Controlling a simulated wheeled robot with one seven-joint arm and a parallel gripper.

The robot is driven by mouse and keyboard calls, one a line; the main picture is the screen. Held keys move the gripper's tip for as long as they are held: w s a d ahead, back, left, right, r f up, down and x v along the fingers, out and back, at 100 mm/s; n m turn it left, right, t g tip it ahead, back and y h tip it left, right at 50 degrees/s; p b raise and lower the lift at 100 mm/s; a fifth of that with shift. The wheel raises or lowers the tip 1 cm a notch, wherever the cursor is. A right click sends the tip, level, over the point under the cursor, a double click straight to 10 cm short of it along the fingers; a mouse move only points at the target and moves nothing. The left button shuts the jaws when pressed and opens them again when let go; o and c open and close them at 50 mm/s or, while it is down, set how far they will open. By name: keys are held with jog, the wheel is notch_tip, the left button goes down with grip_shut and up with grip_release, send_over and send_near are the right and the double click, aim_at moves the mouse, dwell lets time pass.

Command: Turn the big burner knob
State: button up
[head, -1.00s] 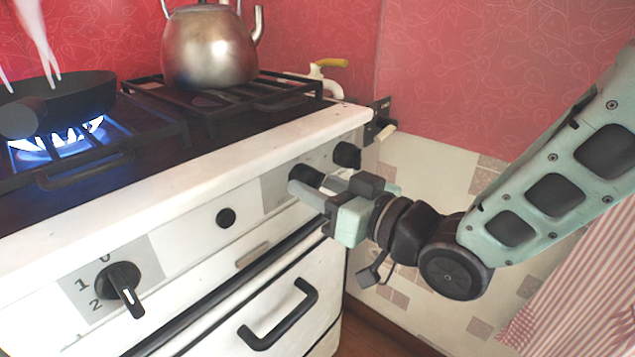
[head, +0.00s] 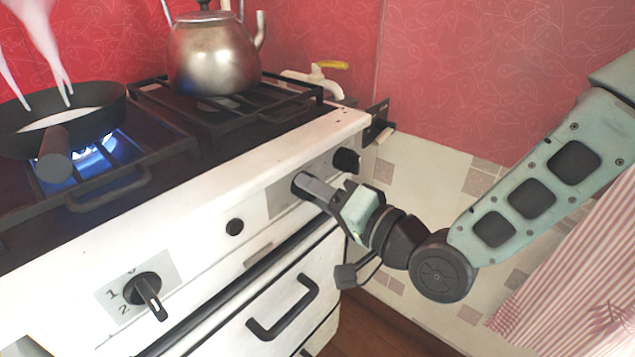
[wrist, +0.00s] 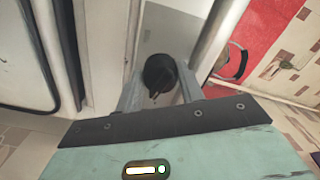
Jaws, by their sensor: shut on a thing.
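My gripper (head: 308,188) reaches the stove's white front panel from the right and is shut on a black knob. In the wrist view the black knob (wrist: 160,74) sits between the two grey fingers, on a grey label plate; its pointer faces toward my palm. In the head view my fingers hide most of this knob. A similar black knob (head: 142,288) with a light pointer line sits at the panel's left, beside the marks 1 and 2. I cannot tell from labels which knob is the big burner's.
A small black button (head: 235,227) and an end knob (head: 345,160) flank the held knob. A pan (head: 104,106) sits over a lit blue flame. A kettle (head: 213,58) stands on the back right grate. The oven handle (head: 284,310) juts out below.

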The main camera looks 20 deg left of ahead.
jog(key=m+p, duration=0.2)
jog(key=m, duration=0.3)
jog(key=shift+r+p, duration=0.1)
jog(key=shift+p, duration=0.25)
jog(key=shift+m, duration=0.5)
jog(key=o, duration=1)
jog(key=shift+n, duration=0.3)
